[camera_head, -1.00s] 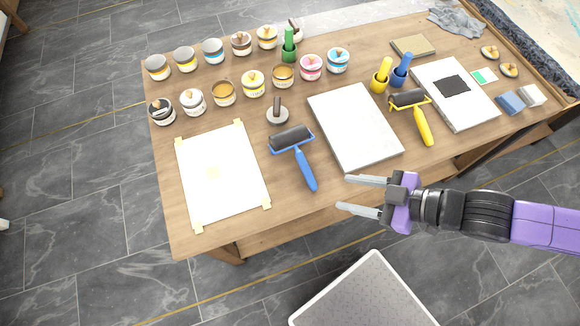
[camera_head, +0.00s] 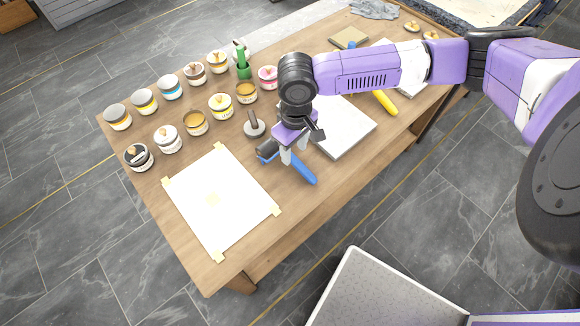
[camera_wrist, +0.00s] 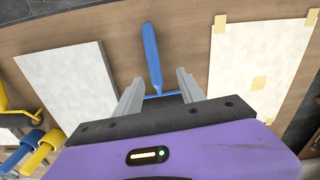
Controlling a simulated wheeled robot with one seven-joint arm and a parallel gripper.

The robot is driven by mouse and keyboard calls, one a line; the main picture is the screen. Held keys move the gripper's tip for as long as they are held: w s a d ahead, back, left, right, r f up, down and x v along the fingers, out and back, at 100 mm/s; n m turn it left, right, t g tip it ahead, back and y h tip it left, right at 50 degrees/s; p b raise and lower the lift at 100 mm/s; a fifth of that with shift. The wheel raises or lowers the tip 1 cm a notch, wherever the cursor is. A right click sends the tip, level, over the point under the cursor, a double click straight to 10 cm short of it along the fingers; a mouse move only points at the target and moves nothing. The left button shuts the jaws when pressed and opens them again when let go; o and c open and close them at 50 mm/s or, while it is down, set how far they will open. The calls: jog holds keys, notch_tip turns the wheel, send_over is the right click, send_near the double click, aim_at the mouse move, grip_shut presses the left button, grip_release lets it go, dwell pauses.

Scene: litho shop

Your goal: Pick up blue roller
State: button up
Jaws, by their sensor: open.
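The blue roller (camera_head: 303,173) lies on the wooden table between the taped white sheet and a pale slab. Its blue handle points toward the table's front edge, and its dark drum is partly hidden by my gripper. My gripper (camera_head: 294,158) points down over the roller, near where the handle meets the frame. In the wrist view the blue handle (camera_wrist: 152,58) shows between and beyond the two open fingers of my gripper (camera_wrist: 157,88). The fingers are apart and hold nothing. I cannot tell how far above the roller the fingertips are.
The taped white sheet (camera_head: 218,200) lies left of the roller, and the pale slab (camera_head: 345,128) lies right. A grey knob-handled tool (camera_head: 254,126) stands behind it. Several paint jars (camera_head: 195,122) fill the back left. A yellow-handled roller (camera_head: 386,102) lies farther right.

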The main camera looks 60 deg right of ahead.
aim_at(295, 159)
jog(key=shift+s+d+f, duration=0.15)
jog(key=shift+s+d, duration=0.1)
jog(key=shift+f, duration=0.85)
jog(key=shift+w+d+f, duration=0.1)
jog(key=shift+w+f, duration=0.05)
jog(key=shift+f, duration=0.85)
jog(key=shift+w+d+f, duration=0.1)
jog(key=shift+w+f, duration=0.05)
jog(key=shift+f, duration=0.8)
jog(key=shift+w+d+f, duration=0.1)
jog(key=shift+w+f, duration=0.05)
jog(key=shift+f, duration=0.85)
grip_shut()
